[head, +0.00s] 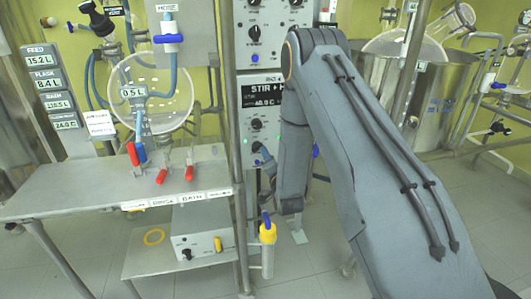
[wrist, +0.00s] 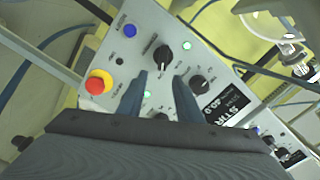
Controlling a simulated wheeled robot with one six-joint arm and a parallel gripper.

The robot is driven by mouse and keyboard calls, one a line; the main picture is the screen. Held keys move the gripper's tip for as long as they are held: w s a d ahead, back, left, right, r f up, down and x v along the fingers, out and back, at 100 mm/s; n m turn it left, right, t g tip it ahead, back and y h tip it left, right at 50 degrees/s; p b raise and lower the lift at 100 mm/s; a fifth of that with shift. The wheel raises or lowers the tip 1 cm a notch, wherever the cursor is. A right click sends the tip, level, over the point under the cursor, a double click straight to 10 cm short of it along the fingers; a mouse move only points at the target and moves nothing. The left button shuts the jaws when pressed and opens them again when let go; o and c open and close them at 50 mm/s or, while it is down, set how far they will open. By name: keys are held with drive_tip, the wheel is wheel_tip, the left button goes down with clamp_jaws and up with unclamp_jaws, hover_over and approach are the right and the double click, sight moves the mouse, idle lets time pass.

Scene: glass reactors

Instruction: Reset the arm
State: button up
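My arm rises from the lower right in the head view and bends down in front of the control panel (head: 263,105). My gripper (head: 262,158) is at the panel's lower part, partly hidden by my wrist. In the wrist view, the two fingers of my gripper (wrist: 160,76) stand apart with nothing held between them. They point at the tilted panel face (wrist: 135,45), which has black knobs (wrist: 162,54), a blue button (wrist: 130,31) and a red emergency button (wrist: 98,83) with a yellow collar. I cannot tell whether the fingertips touch the panel.
A grey bench (head: 90,190) with red-handled valves (head: 161,176) is at the left, under a round glass vessel (head: 150,90). A grey box (head: 203,243) sits on a lower shelf. A yellow-topped fitting (head: 267,233) stands below my wrist. A steel vessel (head: 445,95) is behind my arm.

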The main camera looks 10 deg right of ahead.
drive_tip(key=shift+s, duration=0.75)
drive_tip(key=s+r+n+g+p, duration=0.1)
drive_tip(key=s+r+n+g, duration=0.3)
drive_tip(key=s, duration=0.9)
drive_tip(key=s+a+r+n+g+p, duration=0.1)
drive_tip(key=s+r+n+g, duration=0.2)
drive_tip(key=s+g, duration=0.5)
drive_tip(key=s+a+r+n+g+p, duration=0.1)
drive_tip(key=s+r+n+g, duration=0.3)
drive_tip(key=s, duration=1.6)
drive_tip(key=shift+r+n+g, duration=0.3)
drive_tip(key=shift+n+g, duration=0.3)
drive_tip(key=shift+g, duration=0.4)
